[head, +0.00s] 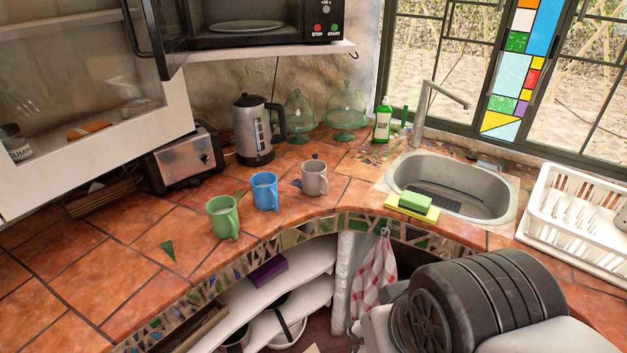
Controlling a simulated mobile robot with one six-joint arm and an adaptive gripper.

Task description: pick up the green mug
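The green mug (222,218) stands upright on the terracotta-tiled counter (110,265), near its curved front edge. Its handle faces the right front. A blue mug (264,191) stands just behind and to the right of it, and a grey mug (314,178) stands further right. The mugs stand apart from each other. Dark, rounded links of my arm fill the lower right of the head view, well to the right of the green mug. My gripper is not in view.
A toaster (184,160) and a kettle (254,130) stand behind the mugs. A sink (455,186) with a green sponge (415,201) at its rim and a white dish rack (575,210) lie right. An open-doored microwave (262,22) is above. The counter left of the green mug is mostly clear.

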